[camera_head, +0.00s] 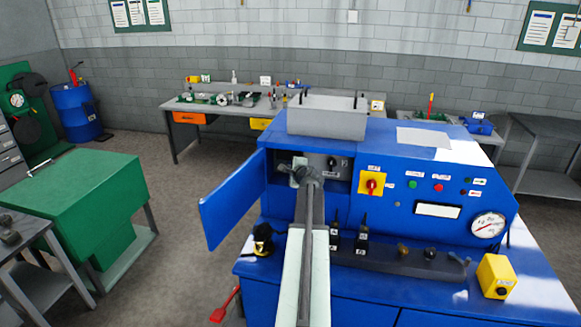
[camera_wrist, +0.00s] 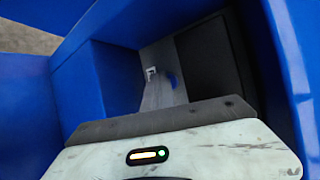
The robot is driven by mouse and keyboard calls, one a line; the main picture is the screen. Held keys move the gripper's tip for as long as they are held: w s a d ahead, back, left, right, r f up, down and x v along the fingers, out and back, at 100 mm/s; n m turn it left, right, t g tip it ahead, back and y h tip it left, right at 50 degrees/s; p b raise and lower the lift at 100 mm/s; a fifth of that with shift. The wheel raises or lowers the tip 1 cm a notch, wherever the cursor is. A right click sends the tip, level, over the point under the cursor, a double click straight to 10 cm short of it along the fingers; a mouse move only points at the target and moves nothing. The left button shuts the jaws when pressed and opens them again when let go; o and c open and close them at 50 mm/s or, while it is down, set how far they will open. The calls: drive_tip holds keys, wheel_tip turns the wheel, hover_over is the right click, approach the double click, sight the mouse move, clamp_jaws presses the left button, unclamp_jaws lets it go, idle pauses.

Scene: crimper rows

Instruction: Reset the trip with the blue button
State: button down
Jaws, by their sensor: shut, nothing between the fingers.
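The blue machine (camera_head: 385,150) has its hinged door (camera_head: 232,200) swung open at the left, baring a recessed grey compartment. My gripper (camera_head: 304,172) is at this opening, shut and empty, with my arm running up from below and covering much of the recess. In the wrist view a small blue shape (camera_wrist: 173,80) shows on a grey surface inside, probably the blue button, partly hidden. A small white piece (camera_wrist: 151,73) is beside it. I cannot tell whether my gripper touches the button. My fingertips are not clear in the wrist view.
A yellow plate with a red knob (camera_head: 372,185), a green button (camera_head: 413,184) and a red button (camera_head: 438,188) are right of the recess. A grey bin (camera_head: 328,119) stands on top. A yellow box (camera_head: 496,276) sits at the front right. The door and recess walls leave little side room.

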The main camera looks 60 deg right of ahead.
drive_tip(key=shift+s+a, duration=0.3)
drive_tip(key=shift+a, duration=0.5)
drive_tip(key=a, duration=0.1)
drive_tip(key=s+a, duration=0.1)
drive_tip(key=a, duration=0.2)
drive_tip(key=shift+s+a, duration=0.25)
drive_tip(key=shift+a, duration=0.15)
idle(0.5)
